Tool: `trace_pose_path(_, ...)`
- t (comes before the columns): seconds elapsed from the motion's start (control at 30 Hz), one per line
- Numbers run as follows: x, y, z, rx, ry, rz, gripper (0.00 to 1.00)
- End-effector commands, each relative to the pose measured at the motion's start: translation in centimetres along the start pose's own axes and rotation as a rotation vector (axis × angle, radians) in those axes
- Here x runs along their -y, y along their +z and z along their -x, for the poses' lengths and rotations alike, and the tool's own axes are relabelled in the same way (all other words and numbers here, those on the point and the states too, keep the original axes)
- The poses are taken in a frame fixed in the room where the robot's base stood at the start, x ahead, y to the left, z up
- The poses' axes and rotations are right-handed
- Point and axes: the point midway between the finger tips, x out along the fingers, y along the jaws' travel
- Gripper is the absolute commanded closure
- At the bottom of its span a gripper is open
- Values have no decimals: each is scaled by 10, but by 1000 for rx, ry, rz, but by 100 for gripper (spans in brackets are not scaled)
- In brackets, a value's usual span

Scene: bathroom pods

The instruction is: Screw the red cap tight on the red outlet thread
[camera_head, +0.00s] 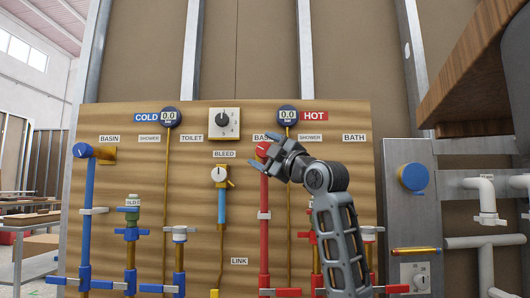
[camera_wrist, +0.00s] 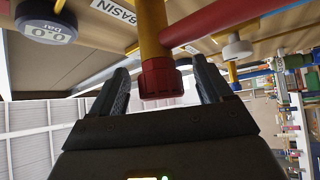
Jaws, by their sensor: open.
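The red cap (camera_wrist: 163,78) is ribbed and sits at the end of a brass outlet pipe (camera_wrist: 153,35) in the wrist view. It hides the thread, so I cannot tell how tight it is. My gripper (camera_wrist: 162,90) is open, with one dark finger on each side of the cap and a small gap on both sides. In the head view my gripper (camera_head: 266,161) is at the top of the red basin pipe (camera_head: 264,230), and it partly covers the outlet there.
The wooden panel (camera_head: 140,190) carries blue pipes on the left and a bleed valve (camera_head: 219,176) near the middle. A pressure gauge (camera_head: 288,115) is above my gripper. A wooden counter (camera_head: 465,85) juts in at the upper right.

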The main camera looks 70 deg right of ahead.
Motion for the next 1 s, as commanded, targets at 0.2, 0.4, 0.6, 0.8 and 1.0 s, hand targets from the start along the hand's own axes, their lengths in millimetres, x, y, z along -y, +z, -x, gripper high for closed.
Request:
trace_pose_path(0.2, 0, 0, 12, 0, 2, 0, 21)
trace_pose_path(0.4, 0, 1, 45, 1, 2, 0, 21)
trace_pose_path(0.6, 0, 0, 70, 0, 1, 0, 21)
trace_pose_path(0.8, 0, 0, 78, 0, 0, 0, 21)
trace_pose_path(1.0, 0, 0, 78, 0, 0, 0, 21)
